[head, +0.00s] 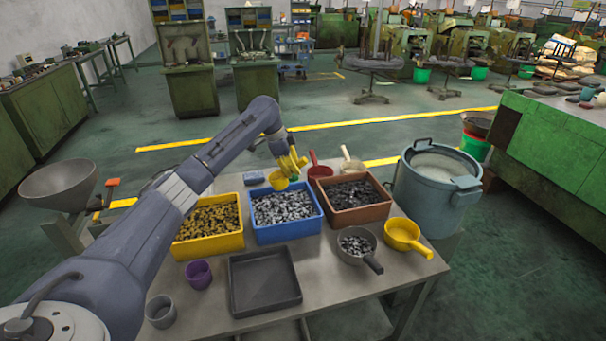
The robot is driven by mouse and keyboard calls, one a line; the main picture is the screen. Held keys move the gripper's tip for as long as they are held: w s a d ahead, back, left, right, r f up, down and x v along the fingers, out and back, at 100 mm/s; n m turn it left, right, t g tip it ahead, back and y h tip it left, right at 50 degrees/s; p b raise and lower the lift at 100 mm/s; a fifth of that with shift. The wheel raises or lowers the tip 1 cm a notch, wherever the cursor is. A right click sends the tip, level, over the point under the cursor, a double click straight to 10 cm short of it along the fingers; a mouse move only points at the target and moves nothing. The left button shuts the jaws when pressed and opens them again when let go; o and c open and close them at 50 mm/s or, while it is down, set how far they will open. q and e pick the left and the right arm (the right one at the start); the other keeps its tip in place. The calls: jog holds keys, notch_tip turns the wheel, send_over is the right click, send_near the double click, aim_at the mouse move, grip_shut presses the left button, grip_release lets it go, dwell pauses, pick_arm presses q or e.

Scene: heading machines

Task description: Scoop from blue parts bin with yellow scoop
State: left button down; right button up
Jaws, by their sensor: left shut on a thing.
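The blue parts bin (286,233) stands at the back middle of the table, filled with small silvery metal parts. My left gripper (291,161) is above the back edge of this bin. It is shut on a small yellow scoop (278,181), whose bowl hangs just over the bin's far side. The scoop's handle is mostly hidden by the gripper, and I cannot see what is in its bowl. A second, larger yellow scoop (403,235) lies at the table's right, handle toward the front right. My right gripper is not in view.
A yellow bin (212,248) and a brown bin (352,212) flank the blue one. A red scoop (319,171) and a cream scoop (352,166) are behind. In front are a grey scoop of parts (357,258), black tray (266,305), purple cup (198,274) and grey cup (160,312).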

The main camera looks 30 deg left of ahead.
aim_at(287, 181)
pick_arm(q)
jog(key=shift+s+f+n, duration=0.1)
jog(key=shift+f+n, duration=0.05)
jog(key=shift+n, duration=0.45)
jog(key=f+t+h, duration=0.1)
jog(key=f+h, duration=0.1)
jog(key=a+f+t+h, duration=0.1)
jog(key=f+h, duration=0.1)
jog(key=a+f+t+h, duration=0.1)
jog(key=f, duration=0.1)
jog(key=shift+s+n+t+h, duration=0.3)
jog(key=shift+s+n+h, duration=0.1)
notch_tip(287, 181, down, 6)
jog(key=a+f+g+y, duration=0.1)
jog(key=g+y, duration=0.2)
jog(key=y, duration=0.2)
jog(key=shift+w+d+r+m+g+y, duration=0.15)
jog(key=shift+d+r+g+y, duration=0.2)
jog(key=shift+r, duration=1.55)
jog(key=shift+s+d+r+m+g+y, duration=0.15)
jog(key=shift+r+y, duration=0.3)
jog(key=shift+r, duration=1.45)
jog(key=shift+w+d+r+m+g+y, duration=0.2)
jog(key=shift+d+r+y, duration=0.2)
jog(key=shift+r, duration=1.5)
